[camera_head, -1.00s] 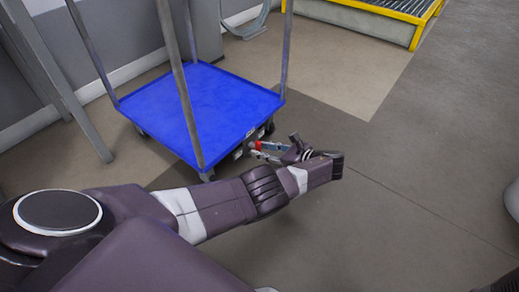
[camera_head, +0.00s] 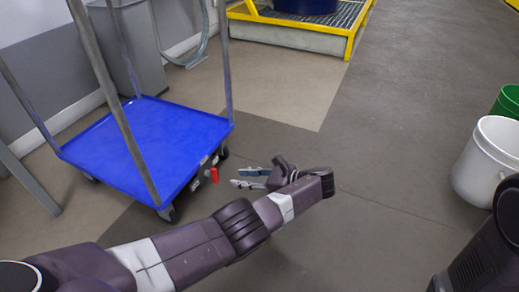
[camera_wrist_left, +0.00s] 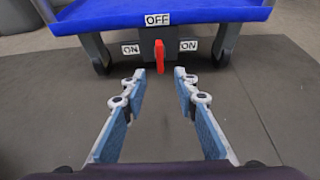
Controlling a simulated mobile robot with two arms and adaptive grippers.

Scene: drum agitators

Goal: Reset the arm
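My left gripper (camera_head: 242,178) is in the middle of the head view, its arm reaching in from the lower left. In the left wrist view its two blue-padded fingers (camera_wrist_left: 160,90) stand apart with nothing between them. Beyond the fingertips is a red switch lever (camera_wrist_left: 160,56) pointing down, on a grey box under the blue cart. The lever also shows in the head view (camera_head: 214,175), left of the fingers and apart from them. Labels read OFF above and ON at both sides. Part of my right arm shows at the lower right; its gripper is out of view.
The blue cart (camera_head: 150,140) with upright posts stands at the left. A white bucket (camera_head: 488,160) and a green bucket (camera_head: 509,102) stand at the right. A yellow-framed grate platform (camera_head: 300,30) with a dark blue drum (camera_head: 305,4) is at the back. The middle floor is clear.

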